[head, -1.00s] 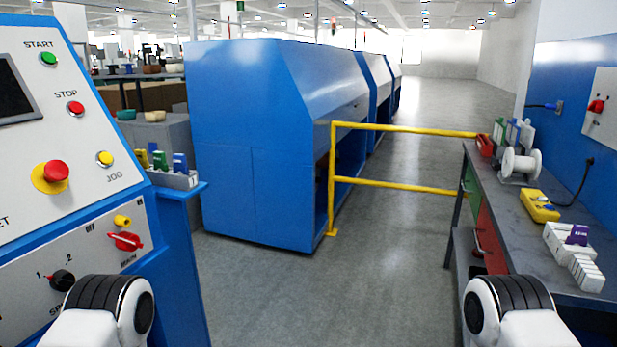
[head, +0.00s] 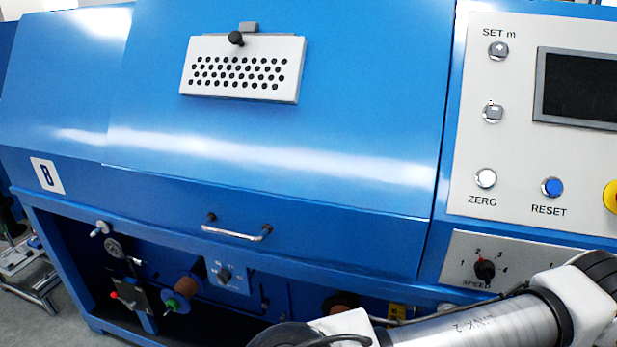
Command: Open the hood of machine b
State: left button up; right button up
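Machine B, marked by a white plate with a blue B (head: 47,176), fills the head view. Its blue hood (head: 270,130) is a broad sloping panel and appears closed, with its lower edge along the blue frame. A silver bar handle (head: 238,230) sits at the middle of the lower front. A perforated white plate (head: 243,68) with a black knob (head: 236,38) is on the upper part of the hood. One of my arm links crosses the lower right in front of the machine. Neither gripper is in view.
A white control panel (head: 520,130) with buttons and a dark screen is at the right. A speed knob (head: 484,268) sits below it. Under the hood is an open bay with a gauge (head: 115,248) and brown spools (head: 187,288). Grey floor shows at lower left.

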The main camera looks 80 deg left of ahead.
aim_at(346, 172)
jog(key=u, duration=3.15)
